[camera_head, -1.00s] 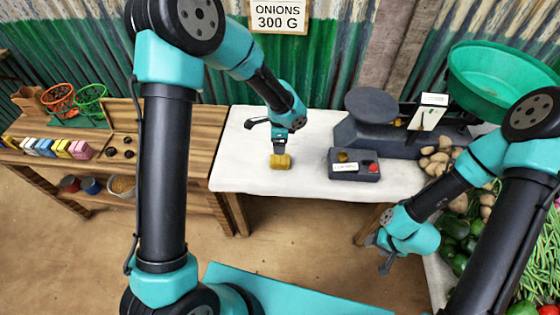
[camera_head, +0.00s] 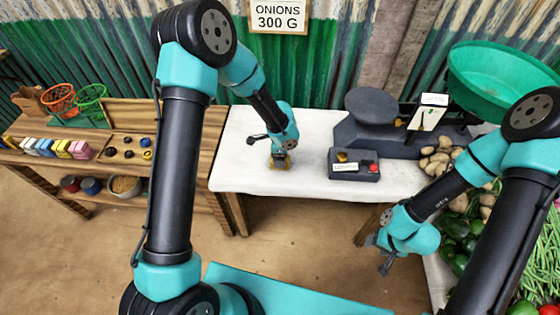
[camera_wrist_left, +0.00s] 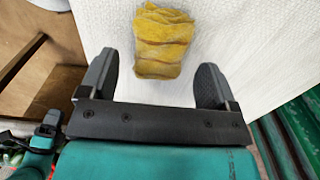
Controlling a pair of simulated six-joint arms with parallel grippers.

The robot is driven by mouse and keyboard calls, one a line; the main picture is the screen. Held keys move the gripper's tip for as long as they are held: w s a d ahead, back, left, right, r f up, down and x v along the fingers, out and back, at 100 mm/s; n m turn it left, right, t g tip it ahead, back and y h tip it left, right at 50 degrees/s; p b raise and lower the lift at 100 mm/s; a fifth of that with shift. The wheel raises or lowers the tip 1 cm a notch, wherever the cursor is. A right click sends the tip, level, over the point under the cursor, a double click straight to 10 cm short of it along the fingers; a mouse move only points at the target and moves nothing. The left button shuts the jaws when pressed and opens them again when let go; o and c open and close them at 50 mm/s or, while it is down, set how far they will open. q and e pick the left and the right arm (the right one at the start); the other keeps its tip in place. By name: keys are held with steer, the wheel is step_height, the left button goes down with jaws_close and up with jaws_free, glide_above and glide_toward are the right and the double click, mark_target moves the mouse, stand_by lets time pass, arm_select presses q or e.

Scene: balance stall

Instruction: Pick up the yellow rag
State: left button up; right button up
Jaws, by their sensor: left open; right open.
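The yellow rag (camera_wrist_left: 163,42) is a small folded, ribbed bundle lying on the white-covered table (camera_head: 236,178). In the head view the rag (camera_head: 287,162) is mostly hidden behind my left gripper (camera_head: 280,158). In the left wrist view my left gripper (camera_wrist_left: 155,82) is open, with its two dark fingers apart. The rag lies just beyond the fingertips, roughly centred across the gap, and I see no contact. My right gripper (camera_head: 382,256) is open and empty in front of the table at the right.
A dark box with a red button (camera_head: 354,165) sits right of the rag. Behind it stands a scale with a green pan (camera_head: 500,78). A wooden shelf (camera_head: 190,150) adjoins the table's left side.

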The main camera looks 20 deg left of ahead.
arm_select(q)
steer(key=shift+f, duration=1.35)
steer(key=c, duration=1)
steer(key=shift+r, duration=0.1)
steer(key=shift+r, duration=1.65)
steer(key=s+d, duration=0.2)
steer(key=s, duration=0.5)
steer(key=s+d+r, duration=0.1)
steer(key=s+d, duration=0.1)
steer(key=s, duration=0.6)
steer(key=shift+s+d+r, duration=0.2)
steer(key=shift+r, duration=0.1)
